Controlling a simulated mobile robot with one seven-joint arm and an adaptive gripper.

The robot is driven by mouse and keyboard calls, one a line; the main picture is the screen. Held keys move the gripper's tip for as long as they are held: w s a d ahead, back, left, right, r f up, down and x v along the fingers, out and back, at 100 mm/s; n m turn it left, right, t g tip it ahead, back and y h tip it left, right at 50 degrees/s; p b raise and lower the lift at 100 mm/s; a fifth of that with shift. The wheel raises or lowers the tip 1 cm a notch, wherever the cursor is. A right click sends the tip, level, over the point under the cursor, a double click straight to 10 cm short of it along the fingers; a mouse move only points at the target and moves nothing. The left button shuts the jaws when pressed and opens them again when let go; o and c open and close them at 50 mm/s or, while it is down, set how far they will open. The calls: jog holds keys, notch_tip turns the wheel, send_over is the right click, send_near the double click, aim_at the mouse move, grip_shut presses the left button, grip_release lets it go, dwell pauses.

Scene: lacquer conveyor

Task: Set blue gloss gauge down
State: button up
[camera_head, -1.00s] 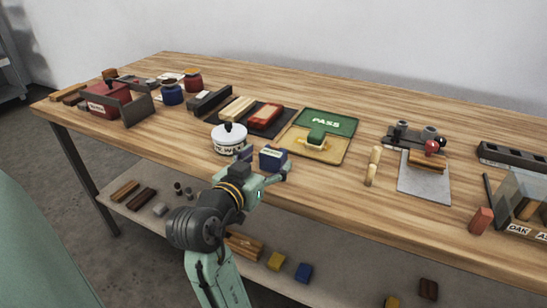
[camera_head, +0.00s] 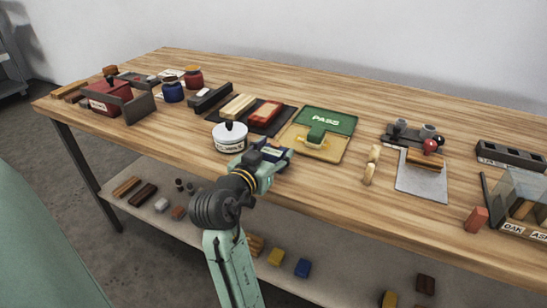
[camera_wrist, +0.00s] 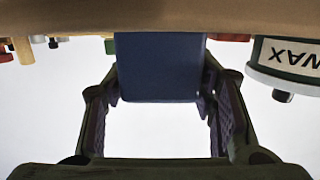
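The blue gloss gauge is a small dark blue block with a pale label on top (camera_head: 271,153). In the wrist view the blue block (camera_wrist: 160,68) fills the space between the two finger pads, which lie against its sides. My gripper (camera_head: 268,158) is shut on it near the front edge of the bench, just right of the white wax tin. In the wrist view my gripper (camera_wrist: 160,95) shows a finger on each side of the block. The block is low at the bench top; whether its underside touches the wood cannot be told.
The white wax tin (camera_head: 230,138) stands close left of my gripper. A dark tray (camera_head: 284,119) with a red block lies behind. Bare wood lies between my gripper and the pegs.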

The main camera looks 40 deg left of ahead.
jog(key=c, duration=0.9)
jog(key=shift+c, duration=0.9)
jog(key=shift+r, duration=0.15)
